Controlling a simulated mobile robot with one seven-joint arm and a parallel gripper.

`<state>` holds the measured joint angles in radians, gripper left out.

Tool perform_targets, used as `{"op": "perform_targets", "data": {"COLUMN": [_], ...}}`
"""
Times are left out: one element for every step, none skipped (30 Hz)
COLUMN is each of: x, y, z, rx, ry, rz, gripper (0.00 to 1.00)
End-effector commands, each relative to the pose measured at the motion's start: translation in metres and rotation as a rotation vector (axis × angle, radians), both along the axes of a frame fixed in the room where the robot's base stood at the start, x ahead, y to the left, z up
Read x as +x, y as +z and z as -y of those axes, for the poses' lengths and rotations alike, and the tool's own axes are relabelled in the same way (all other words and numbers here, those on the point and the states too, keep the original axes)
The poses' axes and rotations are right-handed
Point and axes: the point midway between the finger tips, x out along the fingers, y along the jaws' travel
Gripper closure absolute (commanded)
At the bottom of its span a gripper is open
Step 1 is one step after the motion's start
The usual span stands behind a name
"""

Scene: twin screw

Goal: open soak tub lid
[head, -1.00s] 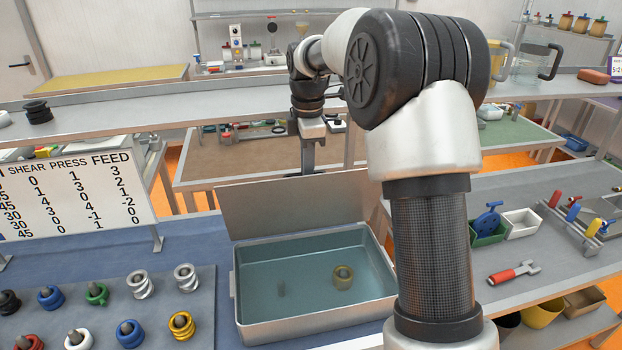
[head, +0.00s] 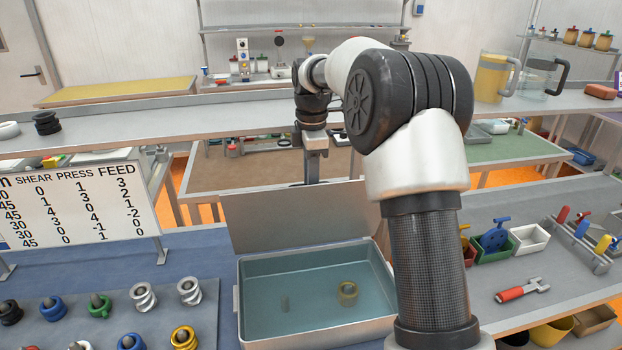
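The soak tub (head: 241,325) is a grey metal box on the bench, filled with bluish liquid. Its lid (head: 290,217) stands raised along the back edge, so the tub is open. My gripper (head: 314,180) is behind the top edge of the lid, pointing down. Its fingertips are hidden by the lid, so I cannot tell whether they touch it or are open or shut.
A board with pegs and coloured rings (head: 185,338) lies left of the tub, below a number sign (head: 83,204). A shelf (head: 230,111) runs behind. Right of my arm are small bins (head: 529,240), a red-handled tool (head: 522,290) and a rack (head: 583,241).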

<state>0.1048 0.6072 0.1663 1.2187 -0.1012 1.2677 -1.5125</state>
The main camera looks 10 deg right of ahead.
Motion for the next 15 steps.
{"op": "perform_targets", "data": {"x": [0.001,0.001,0.001,0.001,0.001,0.001,0.001,0.001,0.002,0.001,0.001,0.001,0.0,0.0,0.0], "y": [0.002,0.002,0.003,0.003,0.003,0.004,0.006,0.008,0.012,0.015,0.019,0.026,0.032,0.039,0.049], "z": [0.0,0.0,0.0,0.0,0.0,0.0,0.0,0.0,0.0,0.0,0.0,0.0,0.0,0.0,0.0], "rx": [0.0,0.0,0.0,0.0,0.0,0.0,0.0,0.0,0.0,0.0,0.0,0.0,0.0,0.0,0.0], "ry": [0.0,-0.001,-0.001,-0.001,-0.001,-0.001,-0.001,-0.001,-0.001,-0.001,-0.001,-0.001,-0.001,-0.001,-0.001], "rz": [0.003,0.004,0.004,0.005,0.005,0.006,0.007,0.008,0.01,0.01,0.01,0.012,0.012,0.013,0.013], "gripper": [0.72,0.72,0.72,0.72,0.72,0.72,0.72,0.72,0.72,0.72,0.72,0.72,0.72,0.72,0.72]}}
